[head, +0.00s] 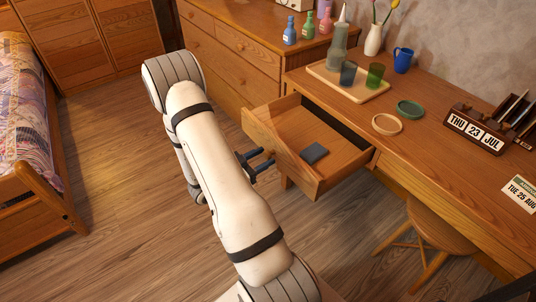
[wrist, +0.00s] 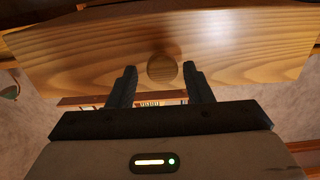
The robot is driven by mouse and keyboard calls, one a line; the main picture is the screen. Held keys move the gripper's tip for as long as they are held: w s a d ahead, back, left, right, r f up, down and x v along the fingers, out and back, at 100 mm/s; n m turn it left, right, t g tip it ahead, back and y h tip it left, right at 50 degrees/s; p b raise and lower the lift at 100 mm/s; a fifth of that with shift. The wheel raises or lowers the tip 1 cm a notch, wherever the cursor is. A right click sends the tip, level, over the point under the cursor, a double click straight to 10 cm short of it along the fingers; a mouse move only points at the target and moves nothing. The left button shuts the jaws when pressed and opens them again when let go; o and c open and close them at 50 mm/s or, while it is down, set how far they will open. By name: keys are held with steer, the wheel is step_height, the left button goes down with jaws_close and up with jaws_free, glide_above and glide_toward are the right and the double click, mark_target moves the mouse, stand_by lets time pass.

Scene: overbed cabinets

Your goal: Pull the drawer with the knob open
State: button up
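The drawer (head: 308,146) under the left part of the wooden desk stands pulled out, with a dark flat item (head: 314,152) inside. Its wooden front also fills the upper part of the wrist view (wrist: 240,50). The round wooden knob (wrist: 162,69) shows on that front, but I cannot make it out in the head view. My gripper (head: 261,160) is at the drawer front. In the wrist view my gripper (wrist: 160,74) has its dark fingers apart, one on each side of the knob, with a visible gap on both sides.
The desk top (head: 440,120) holds a tray (head: 347,84) with glassware, two rings, a blue mug (head: 403,60) and a calendar block (head: 473,131). A stool (head: 443,228) stands under the desk. A chest of drawers (head: 230,55) adjoins it. Floor left of my arm is clear.

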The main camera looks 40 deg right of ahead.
steer(key=shift+o, duration=0.4)
steer(key=shift+a, duration=0.15)
steer(key=a, duration=0.7)
steer(key=shift+w+a+p, duration=0.25)
steer(key=shift+w+p, duration=0.1)
steer(key=shift+w, duration=0.1)
